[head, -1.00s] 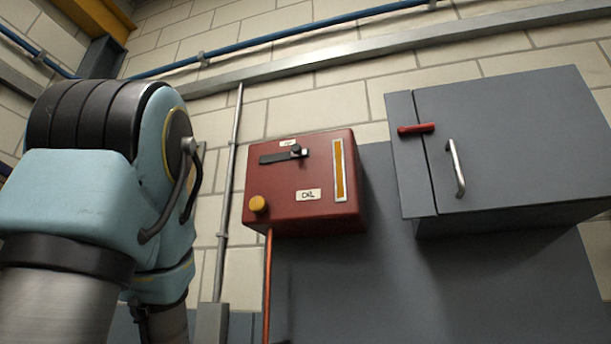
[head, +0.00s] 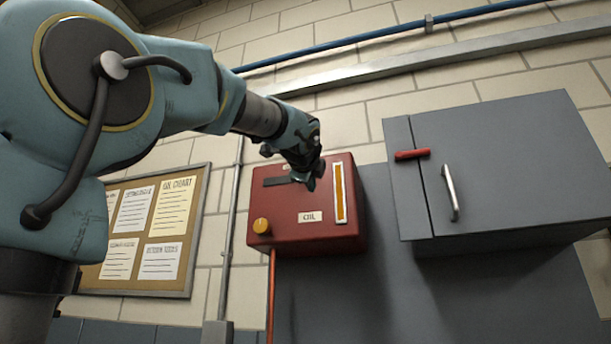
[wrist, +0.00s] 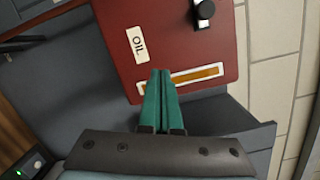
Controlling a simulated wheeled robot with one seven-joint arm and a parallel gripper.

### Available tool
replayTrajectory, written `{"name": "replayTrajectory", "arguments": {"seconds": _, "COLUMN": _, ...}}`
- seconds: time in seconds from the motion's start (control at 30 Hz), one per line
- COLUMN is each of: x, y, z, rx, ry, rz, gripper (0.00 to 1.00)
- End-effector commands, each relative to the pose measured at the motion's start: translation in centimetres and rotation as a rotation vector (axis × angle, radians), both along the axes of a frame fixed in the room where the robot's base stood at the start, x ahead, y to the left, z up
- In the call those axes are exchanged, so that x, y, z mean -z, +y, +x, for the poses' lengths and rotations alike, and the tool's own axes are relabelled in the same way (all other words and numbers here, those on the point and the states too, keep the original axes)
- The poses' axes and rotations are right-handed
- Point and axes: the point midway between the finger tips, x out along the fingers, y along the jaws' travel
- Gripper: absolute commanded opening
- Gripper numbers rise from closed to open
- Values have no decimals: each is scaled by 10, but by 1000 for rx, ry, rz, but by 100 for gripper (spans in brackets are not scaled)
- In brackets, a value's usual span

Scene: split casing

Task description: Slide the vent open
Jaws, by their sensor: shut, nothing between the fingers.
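A red box (head: 300,235) marked OIL is on the wall. A dark slot plate (head: 278,181) runs across its upper front; my gripper hides the plate's right end in the head view. In the wrist view a black round knob (wrist: 205,10) on a dark strip shows at the top edge. My gripper (head: 312,184) is in front of the box's upper right part. In the wrist view its green fingers (wrist: 161,73) are together and empty, their tips over the edge of the amber gauge strip (wrist: 197,77). I cannot tell whether they touch the box.
A grey cabinet (head: 510,165) with a red latch (head: 412,155) and a metal handle (head: 450,192) is to the right. A notice board (head: 190,270) hangs at the left.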

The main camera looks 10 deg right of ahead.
Motion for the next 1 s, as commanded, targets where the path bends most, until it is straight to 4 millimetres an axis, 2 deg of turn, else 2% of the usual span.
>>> {"name": "replayTrajectory", "arguments": {"seconds": 0.03, "x": -18, "y": 0, "z": -9, "rx": 6, "ry": -41, "rz": 17, "gripper": 0}}
{"name": "replayTrajectory", "arguments": {"seconds": 0.1, "x": -34, "y": 1, "z": -18, "rx": 7, "ry": -83, "rz": 41, "gripper": 0}}
{"name": "replayTrajectory", "arguments": {"seconds": 0.2, "x": -46, "y": 2, "z": -25, "rx": 8, "ry": -115, "rz": 57, "gripper": 0}}
{"name": "replayTrajectory", "arguments": {"seconds": 0.57, "x": -48, "y": 2, "z": -26, "rx": 7, "ry": -120, "rz": 62, "gripper": 0}}
{"name": "replayTrajectory", "arguments": {"seconds": 0.77, "x": -51, "y": -3, "z": -10, "rx": 5, "ry": -117, "rz": 62, "gripper": 0}}
{"name": "replayTrajectory", "arguments": {"seconds": 1.0, "x": -58, "y": -19, "z": 35, "rx": 5, "ry": -117, "rz": 62, "gripper": 0}}
